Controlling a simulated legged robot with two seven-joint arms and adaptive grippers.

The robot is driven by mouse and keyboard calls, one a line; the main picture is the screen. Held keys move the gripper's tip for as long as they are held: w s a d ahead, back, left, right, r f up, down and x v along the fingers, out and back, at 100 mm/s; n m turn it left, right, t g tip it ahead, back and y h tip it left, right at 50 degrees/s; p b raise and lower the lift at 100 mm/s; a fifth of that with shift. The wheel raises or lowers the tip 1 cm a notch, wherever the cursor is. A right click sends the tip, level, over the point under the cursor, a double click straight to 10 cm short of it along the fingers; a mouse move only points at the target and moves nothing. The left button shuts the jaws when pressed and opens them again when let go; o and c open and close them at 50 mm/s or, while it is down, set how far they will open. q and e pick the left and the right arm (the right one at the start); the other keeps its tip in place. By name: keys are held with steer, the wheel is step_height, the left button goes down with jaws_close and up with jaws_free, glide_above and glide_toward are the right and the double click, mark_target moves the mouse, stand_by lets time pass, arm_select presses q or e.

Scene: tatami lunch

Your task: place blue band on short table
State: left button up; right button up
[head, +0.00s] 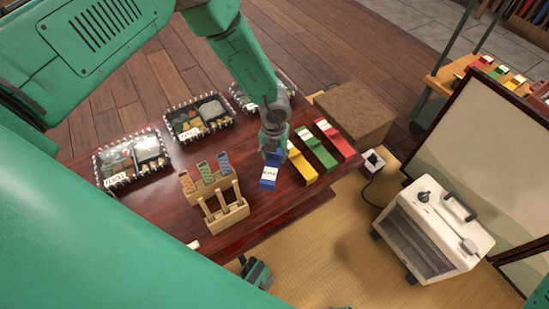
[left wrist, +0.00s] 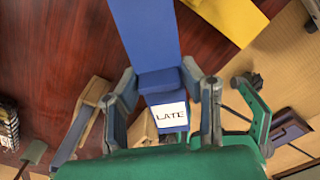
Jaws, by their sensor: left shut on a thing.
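The blue band (head: 269,178) is a blue block with a white label, over the dark red low table (head: 293,198), left of the yellow band. My left gripper (head: 272,157) is shut on it from above. In the left wrist view the blue band (left wrist: 148,35) runs between the fingers of my left gripper (left wrist: 168,95), its label reading "LATE". I cannot tell whether the band touches the tabletop. My right gripper (head: 256,272) is low in the head view, apart from the table, its jaws unclear.
Yellow (head: 301,166), green (head: 317,149) and red (head: 334,140) bands lie to the right. A wooden holder with patterned pieces (head: 205,180) and a wooden rack (head: 226,207) stand left. Lunch trays (head: 131,160) line the far side. A brown box (head: 354,112) stands beyond the table's right end.

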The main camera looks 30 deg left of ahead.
arm_select(q)
steer(key=shift+f, duration=0.3)
steer(key=shift+f+b, duration=0.35)
steer(key=shift+f, duration=0.2)
steer(key=o, duration=1)
steer(key=shift+o, duration=0.2)
steer(key=shift+r, duration=0.1)
steer(key=shift+r+p, duration=0.3)
steer(key=shift+r, duration=0.1)
step_height(320, 180, up, 12)
steer(key=p, duration=0.4)
steer(key=shift+r+p, duration=0.15)
steer(key=shift+p, duration=0.15)
